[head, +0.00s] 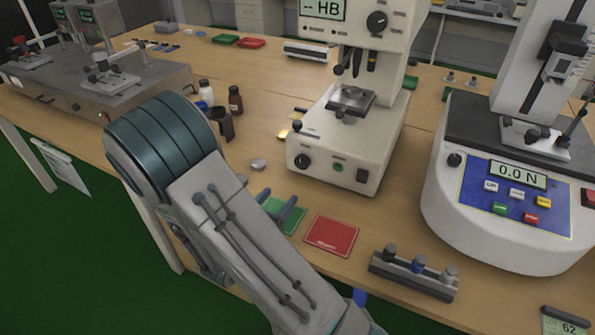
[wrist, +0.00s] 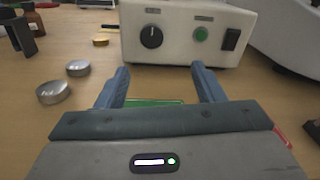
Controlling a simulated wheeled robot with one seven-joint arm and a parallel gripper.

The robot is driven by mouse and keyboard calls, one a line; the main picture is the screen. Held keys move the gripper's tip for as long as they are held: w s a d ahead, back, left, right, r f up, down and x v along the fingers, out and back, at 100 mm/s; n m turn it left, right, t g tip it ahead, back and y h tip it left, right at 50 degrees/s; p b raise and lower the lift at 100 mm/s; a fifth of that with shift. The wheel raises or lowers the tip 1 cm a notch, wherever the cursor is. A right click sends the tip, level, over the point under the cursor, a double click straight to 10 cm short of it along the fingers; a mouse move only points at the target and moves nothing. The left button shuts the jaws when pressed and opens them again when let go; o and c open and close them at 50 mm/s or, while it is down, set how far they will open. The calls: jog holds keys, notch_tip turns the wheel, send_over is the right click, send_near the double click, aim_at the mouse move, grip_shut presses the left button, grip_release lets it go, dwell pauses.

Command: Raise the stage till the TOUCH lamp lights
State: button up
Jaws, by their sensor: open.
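The hardness tester (head: 330,135) is a cream machine at the centre, with an HB display (head: 325,8) on its head. Its small dark stage (head: 351,100) sits below the indenter area, with a visible space between. The front panel has a black dial (head: 302,161), a round green lamp or button (head: 338,167) and a black switch (head: 362,175); their labels are unreadable, so I cannot tell which is TOUCH. The wrist view shows the dial (wrist: 151,37) and the green round part (wrist: 200,34). My gripper (head: 278,203) is open and empty, in front of the panel; its fingers (wrist: 160,72) point toward it.
A green mat (head: 289,216) lies under my gripper and a red mat (head: 331,235) is beside it. Metal discs (wrist: 53,92) lie at left. A rack (head: 414,274) stands in front, and a force tester (head: 510,235) at right. Bottles (head: 235,99) stand behind my arm.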

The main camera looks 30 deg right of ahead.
aim_at(301, 164)
jog(key=shift+w+a+f+n+t, duration=0.2)
jog(key=shift+w+f+n+t, duration=0.1)
jog(key=shift+n+t, duration=0.1)
jog(key=shift+w+d, duration=0.1)
jog(key=shift+w, duration=0.1)
jog(key=x, duration=1.3)
jog(key=shift+w+f, duration=0.1)
jog(key=shift+w, duration=0.05)
jog(key=c, duration=1)
